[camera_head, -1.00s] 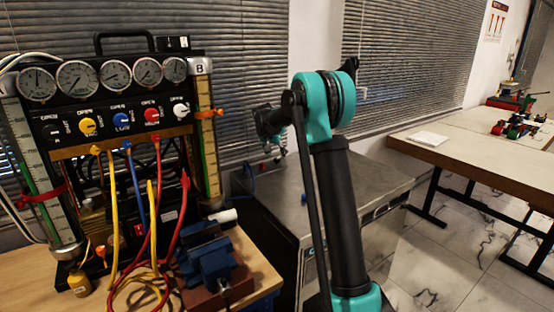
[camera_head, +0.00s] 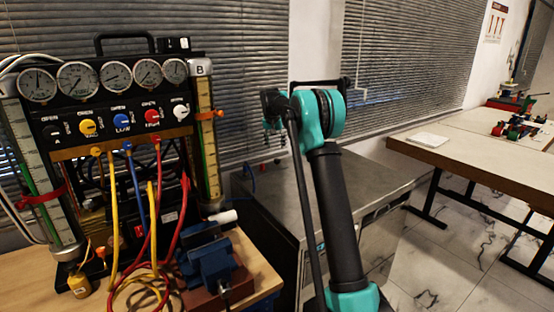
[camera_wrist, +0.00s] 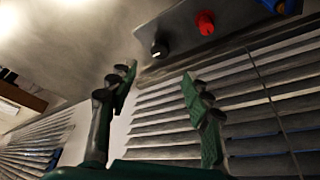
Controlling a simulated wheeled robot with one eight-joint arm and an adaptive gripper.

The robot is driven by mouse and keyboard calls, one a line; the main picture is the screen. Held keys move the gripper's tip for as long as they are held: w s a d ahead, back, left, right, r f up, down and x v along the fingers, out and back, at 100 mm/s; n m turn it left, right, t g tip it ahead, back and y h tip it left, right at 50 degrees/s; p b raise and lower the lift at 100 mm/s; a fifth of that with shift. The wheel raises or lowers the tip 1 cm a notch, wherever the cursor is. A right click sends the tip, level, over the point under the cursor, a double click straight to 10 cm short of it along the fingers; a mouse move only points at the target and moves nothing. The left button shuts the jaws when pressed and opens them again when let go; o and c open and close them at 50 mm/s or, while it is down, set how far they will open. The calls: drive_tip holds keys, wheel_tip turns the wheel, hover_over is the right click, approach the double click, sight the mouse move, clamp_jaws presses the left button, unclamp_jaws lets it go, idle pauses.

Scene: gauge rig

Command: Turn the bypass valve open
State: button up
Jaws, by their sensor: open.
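The gauge rig's front panel (camera_head: 62,142) carries a row of knobs: a black knob (camera_head: 53,132), a yellow knob (camera_head: 88,127), a blue knob (camera_head: 122,120), a red knob (camera_head: 152,116) and a white knob (camera_head: 180,111). No label reading bypass is legible, so I cannot tell which is the bypass valve. In the wrist view, my gripper (camera_wrist: 158,72) is open and empty, its fingers apart below the white knob (camera_wrist: 160,48) and red knob (camera_wrist: 205,22), touching neither. The blue knob (camera_wrist: 282,5) is cut off at the edge. In the head view my arm partly hides the gripper.
Several hoses (camera_head: 113,225) hang before the rig. A blue vise (camera_head: 207,258) stands on the wooden bench at its front right. A grey metal cabinet (camera_head: 290,200) stands behind my arm. Window blinds (camera_head: 240,90) are behind. A long table (camera_head: 470,160) is at the right.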

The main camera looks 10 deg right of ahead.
sight(277, 159)
drive_tip(key=x, duration=1)
drive_tip(key=shift+c, duration=0.6)
clamp_jaws()
